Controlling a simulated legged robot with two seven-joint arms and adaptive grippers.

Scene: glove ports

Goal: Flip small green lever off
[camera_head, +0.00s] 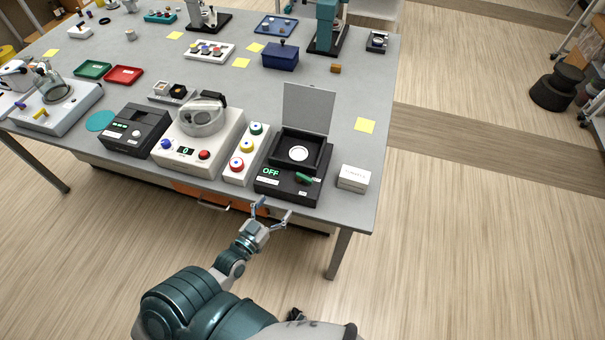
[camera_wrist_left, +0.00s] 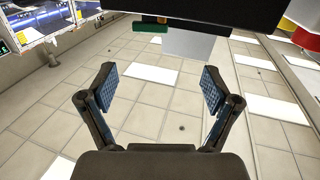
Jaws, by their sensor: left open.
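The small green lever (camera_head: 304,178) sits on the front right of a black device (camera_head: 287,190) whose display reads OFF, near the front edge of the table. The device's lid (camera_head: 308,108) stands raised at its back. My left gripper (camera_head: 271,211) is open and empty, in front of and below the device, apart from the lever. In the left wrist view, the open fingers (camera_wrist_left: 158,90) have nothing between them, and a green piece (camera_wrist_left: 150,27), seemingly the lever, shows beyond at the top. My right gripper is not in view.
A small white box (camera_head: 353,178) stands right of the device. A white panel with coloured buttons (camera_head: 246,154) and a white device with a round glass top (camera_head: 199,148) stand to the left. An orange drawer (camera_head: 200,196) hangs under the table.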

